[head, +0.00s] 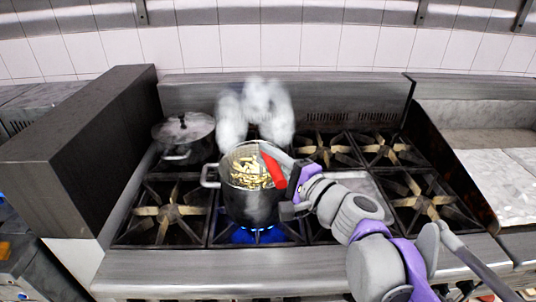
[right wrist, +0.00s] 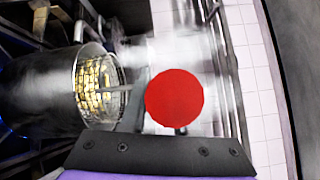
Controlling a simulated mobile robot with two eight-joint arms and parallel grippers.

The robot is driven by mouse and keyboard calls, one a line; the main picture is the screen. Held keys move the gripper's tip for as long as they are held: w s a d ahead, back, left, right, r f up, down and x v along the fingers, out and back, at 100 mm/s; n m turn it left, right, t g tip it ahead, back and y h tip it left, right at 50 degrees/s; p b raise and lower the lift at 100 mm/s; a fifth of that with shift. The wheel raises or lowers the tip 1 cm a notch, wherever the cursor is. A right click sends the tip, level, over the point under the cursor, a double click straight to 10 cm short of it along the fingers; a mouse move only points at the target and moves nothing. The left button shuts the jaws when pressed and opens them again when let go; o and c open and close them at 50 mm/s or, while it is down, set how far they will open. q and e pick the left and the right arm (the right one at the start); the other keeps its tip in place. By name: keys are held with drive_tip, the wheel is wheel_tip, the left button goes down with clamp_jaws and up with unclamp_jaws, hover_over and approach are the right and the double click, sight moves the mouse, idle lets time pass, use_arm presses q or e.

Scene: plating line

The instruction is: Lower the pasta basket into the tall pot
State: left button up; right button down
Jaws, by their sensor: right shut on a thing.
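The tall pot (head: 248,207) stands on the front burner left of the middle, above a blue flame. The pasta basket (head: 234,156), a wire mesh with yellow pasta (head: 250,175) in it, is at the pot's mouth. In the right wrist view the basket (right wrist: 96,62) shows beyond the rim of the dark pot (right wrist: 35,95); how deep it sits I cannot tell. My right gripper (head: 289,190) is shut on the basket's red handle (head: 273,170), just right of the pot. The round red handle end (right wrist: 174,98) faces the right wrist camera. My left gripper is not in view.
White steam (head: 255,112) rises behind the basket. A lidded pot (head: 184,137) stands on the back left burner. A dark tall block (head: 85,145) bounds the left side. Open burner grates (head: 425,195) lie to the right, then a flat griddle (head: 500,175).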

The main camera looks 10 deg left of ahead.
wheel_tip(320, 180, down, 9)
drive_tip(key=b, duration=0.4)
drive_tip(key=shift+r, duration=0.15)
idle(0.4)
drive_tip(key=c, duration=0.6)
unclamp_jaws()
drive_tip(key=v, duration=1.1)
